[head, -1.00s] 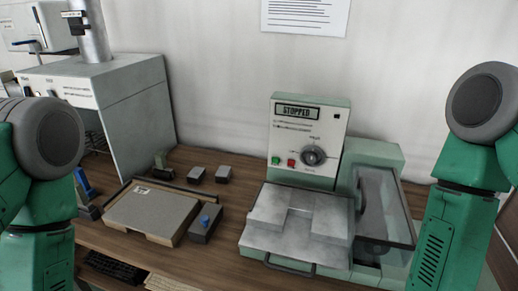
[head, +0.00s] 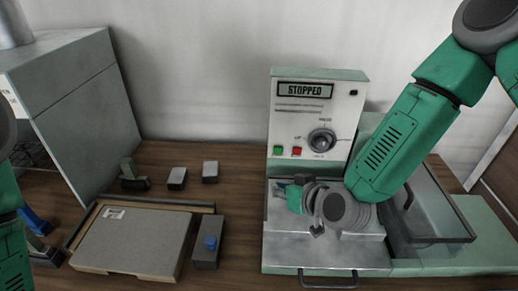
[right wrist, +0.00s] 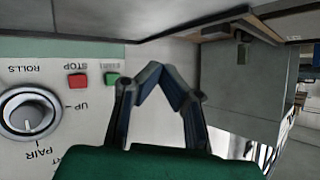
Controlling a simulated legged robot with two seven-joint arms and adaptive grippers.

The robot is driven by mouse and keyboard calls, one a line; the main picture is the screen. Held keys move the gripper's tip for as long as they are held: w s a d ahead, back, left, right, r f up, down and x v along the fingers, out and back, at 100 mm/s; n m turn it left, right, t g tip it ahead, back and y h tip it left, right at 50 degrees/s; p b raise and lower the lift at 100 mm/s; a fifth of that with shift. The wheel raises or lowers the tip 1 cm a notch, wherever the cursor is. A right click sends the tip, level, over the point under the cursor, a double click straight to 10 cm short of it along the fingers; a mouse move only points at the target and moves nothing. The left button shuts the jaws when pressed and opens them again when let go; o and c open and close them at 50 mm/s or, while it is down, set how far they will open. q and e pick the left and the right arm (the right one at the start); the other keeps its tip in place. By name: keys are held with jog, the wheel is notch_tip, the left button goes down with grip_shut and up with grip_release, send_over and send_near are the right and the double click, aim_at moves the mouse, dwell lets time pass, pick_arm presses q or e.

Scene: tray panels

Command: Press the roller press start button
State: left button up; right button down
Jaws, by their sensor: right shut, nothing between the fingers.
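The roller press (head: 322,100) stands at the back right with a cream control panel and a display reading STOPPED. Its green start button (head: 278,150) is at the panel's lower left, beside the red stop button (head: 297,151). My right gripper (head: 281,187) is below the buttons, over the press's grey front part, partly hidden by my wrist. In the right wrist view the panel is upside down. There the shut, empty fingers (right wrist: 157,70) appear just beside the green button (right wrist: 112,79), with the red button (right wrist: 78,80) farther left. I see no contact.
A round knob (head: 322,140) sits right of the buttons. A clear-sided cover (head: 440,205) is at the press's right. A grey board (head: 130,240) and several small blocks lie on the left of the wooden table. A large grey cabinet (head: 75,110) stands behind them.

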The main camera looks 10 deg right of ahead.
aim_at(278, 150)
jog(key=shift+w+d, duration=0.15)
jog(key=shift+w, duration=0.4)
jog(key=shift+w+d+r, duration=0.1)
jog(key=shift+w+d, duration=0.1)
jog(key=shift+d, duration=0.15)
jog(key=shift+s+r, duration=0.1)
jog(key=shift+w+a, duration=0.2)
jog(key=shift+a, duration=0.25)
jog(key=shift+w+a, duration=0.15)
jog(key=shift+w, duration=0.15)
jog(key=shift+w+d+b, duration=0.25)
jog(key=shift+w+d, duration=0.3)
jog(key=shift+w, duration=0.7)
jog(key=shift+w+d+b, duration=0.3)
jog(key=shift+w+d, duration=0.3)
jog(key=shift+w, duration=0.65)
jog(key=shift+w+d+b, duration=0.25)
jog(key=shift+w+d, duration=0.3)
jog(key=shift+w, duration=0.7)
pick_arm(q)
jog(key=shift+w+d+f, duration=0.15)
jog(key=shift+w+f, duration=0.2)
jog(key=shift+f, duration=0.45)
pick_arm(e)
jog(key=shift+a, duration=0.5)
